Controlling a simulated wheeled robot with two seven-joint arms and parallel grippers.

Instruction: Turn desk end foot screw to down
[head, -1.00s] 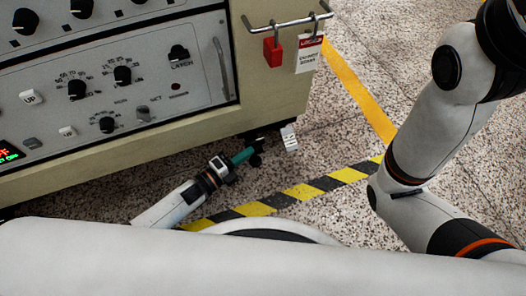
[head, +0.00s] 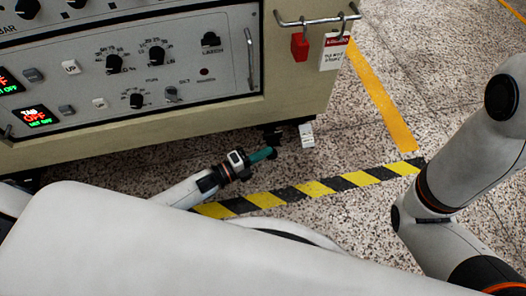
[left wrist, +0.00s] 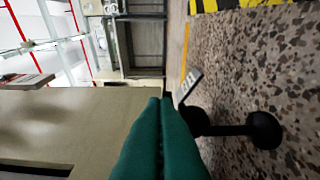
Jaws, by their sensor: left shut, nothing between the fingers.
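The desk end foot screw (head: 272,134) is a dark part under the front right corner of the beige cabinet, partly hidden behind my left gripper. In the left wrist view it shows as a black stem with a round pad (left wrist: 264,130). A white lettered tab (head: 306,136) is beside it; the tab also shows in the left wrist view (left wrist: 188,86). My left gripper (head: 272,152) has teal fingers shut together with nothing between them. Its tips are close beside the foot screw; I cannot tell whether they touch. My right gripper is out of view; only my right arm shows.
The cabinet (head: 225,130) with knobs and lit switches overhangs the left gripper. A rail (head: 318,20) on it carries a red lock (head: 299,46) and a tag (head: 334,52). Yellow-black tape (head: 315,188) crosses the speckled floor. Open floor lies to the right.

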